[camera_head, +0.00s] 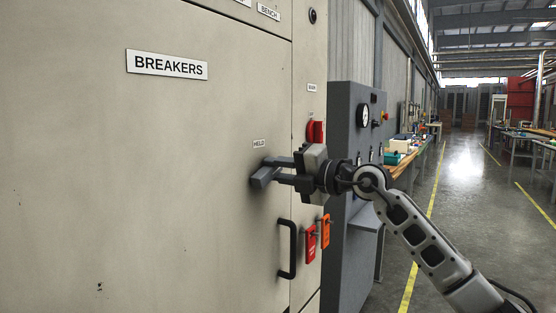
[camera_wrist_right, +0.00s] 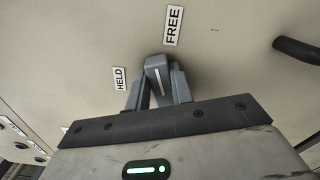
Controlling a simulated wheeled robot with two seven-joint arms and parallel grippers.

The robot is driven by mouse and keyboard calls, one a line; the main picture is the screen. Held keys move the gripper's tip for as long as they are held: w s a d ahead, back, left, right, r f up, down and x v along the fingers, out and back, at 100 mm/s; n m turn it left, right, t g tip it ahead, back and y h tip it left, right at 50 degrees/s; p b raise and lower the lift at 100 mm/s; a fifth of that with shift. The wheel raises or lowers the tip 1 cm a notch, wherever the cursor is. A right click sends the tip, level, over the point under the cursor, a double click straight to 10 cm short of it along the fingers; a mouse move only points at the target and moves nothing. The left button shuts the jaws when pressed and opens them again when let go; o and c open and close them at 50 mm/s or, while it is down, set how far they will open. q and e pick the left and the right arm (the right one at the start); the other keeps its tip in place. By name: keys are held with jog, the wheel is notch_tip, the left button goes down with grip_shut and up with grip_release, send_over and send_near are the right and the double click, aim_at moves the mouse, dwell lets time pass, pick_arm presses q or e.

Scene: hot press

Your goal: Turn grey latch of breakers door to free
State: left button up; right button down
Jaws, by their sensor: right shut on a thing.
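The grey latch (camera_head: 262,179) sits on the beige door with the BREAKERS sign (camera_head: 167,65). My right gripper (camera_head: 279,170) reaches in from the right and is shut on the latch, one finger on each side. In the right wrist view the latch (camera_wrist_right: 158,76) shows a white line on its face between the fingers. The HELD label (camera_wrist_right: 120,79) is to its left and the FREE label (camera_wrist_right: 173,26) is above it. In the head view the FREE label cannot be seen. My left gripper is not in view.
A black door handle (camera_head: 288,249) stands out below the latch. Red (camera_head: 310,243) and orange (camera_head: 325,231) tags hang right of it, and a red switch (camera_head: 316,131) is above. A grey gauge cabinet (camera_head: 345,120) stands behind my right arm. The floor on the right is open.

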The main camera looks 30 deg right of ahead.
jog(key=shift+f+m+p, duration=0.1)
jog(key=shift+m+p, duration=0.75)
jog(key=shift+m, duration=0.35)
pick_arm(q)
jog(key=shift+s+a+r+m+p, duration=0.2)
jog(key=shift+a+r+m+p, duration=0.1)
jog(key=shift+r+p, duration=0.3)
pick_arm(e)
jog(key=shift+f+m, duration=0.25)
jog(key=shift+m, duration=0.55)
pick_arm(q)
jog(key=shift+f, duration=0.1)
pick_arm(e)
jog(key=c, duration=1.2)
grip_release()
